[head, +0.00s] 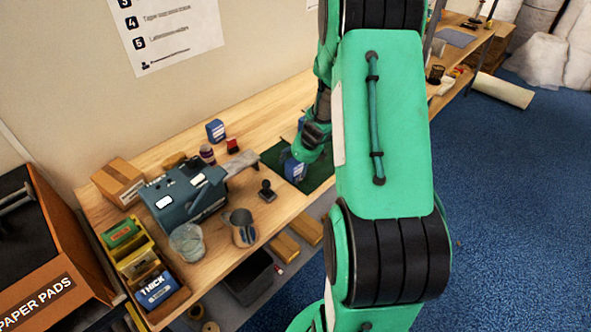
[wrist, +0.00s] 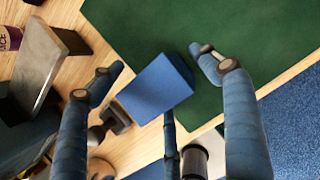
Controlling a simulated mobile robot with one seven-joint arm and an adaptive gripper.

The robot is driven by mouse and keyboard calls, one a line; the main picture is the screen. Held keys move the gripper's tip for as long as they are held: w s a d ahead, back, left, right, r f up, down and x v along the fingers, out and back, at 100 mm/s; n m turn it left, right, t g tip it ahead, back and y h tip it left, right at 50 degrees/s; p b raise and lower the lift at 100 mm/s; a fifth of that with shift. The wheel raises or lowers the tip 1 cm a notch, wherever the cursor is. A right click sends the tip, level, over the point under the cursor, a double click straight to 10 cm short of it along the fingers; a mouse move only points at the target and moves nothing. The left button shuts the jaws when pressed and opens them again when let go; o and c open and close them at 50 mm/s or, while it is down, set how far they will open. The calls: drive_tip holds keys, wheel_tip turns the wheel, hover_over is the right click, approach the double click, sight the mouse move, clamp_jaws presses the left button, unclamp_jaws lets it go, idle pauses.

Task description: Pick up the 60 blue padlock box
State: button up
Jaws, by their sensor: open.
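A blue box (head: 295,170) with a white label stands at the near edge of the green mat, below my gripper (head: 311,146). In the wrist view the blue box (wrist: 157,90) lies between the spread fingers of my gripper (wrist: 157,60). The fingers are open and I see no clear contact with the box. Its printed face is not visible in the wrist view, so I cannot read a number or padlock there. Another blue box (head: 215,131) stands at the back of the table, near the wall. A bit of blue (head: 301,123) shows behind my gripper.
The green mat (wrist: 240,50) is mostly bare. A dark stamp (head: 266,190) stands close left of the box.

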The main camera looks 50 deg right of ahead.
drive_tip(key=c, duration=1.5)
drive_tip(key=shift+r, duration=0.2)
clamp_jaws()
drive_tip(key=shift+r+p, duration=0.35)
drive_tip(key=v, duration=0.1)
drive_tip(key=p+v, duration=0.1)
drive_tip(key=shift+w+a+r, duration=0.1)
drive_tip(key=shift+w+r, duration=0.05)
drive_tip(key=shift+r, duration=0.3)
drive_tip(key=s+a+r, duration=0.1)
drive_tip(key=s+a, duration=0.8)
drive_tip(key=s, duration=0.3)
drive_tip(key=shift+s+p, duration=0.3)
drive_tip(key=shift+p, duration=0.15)
drive_tip(key=shift+r, duration=0.1)
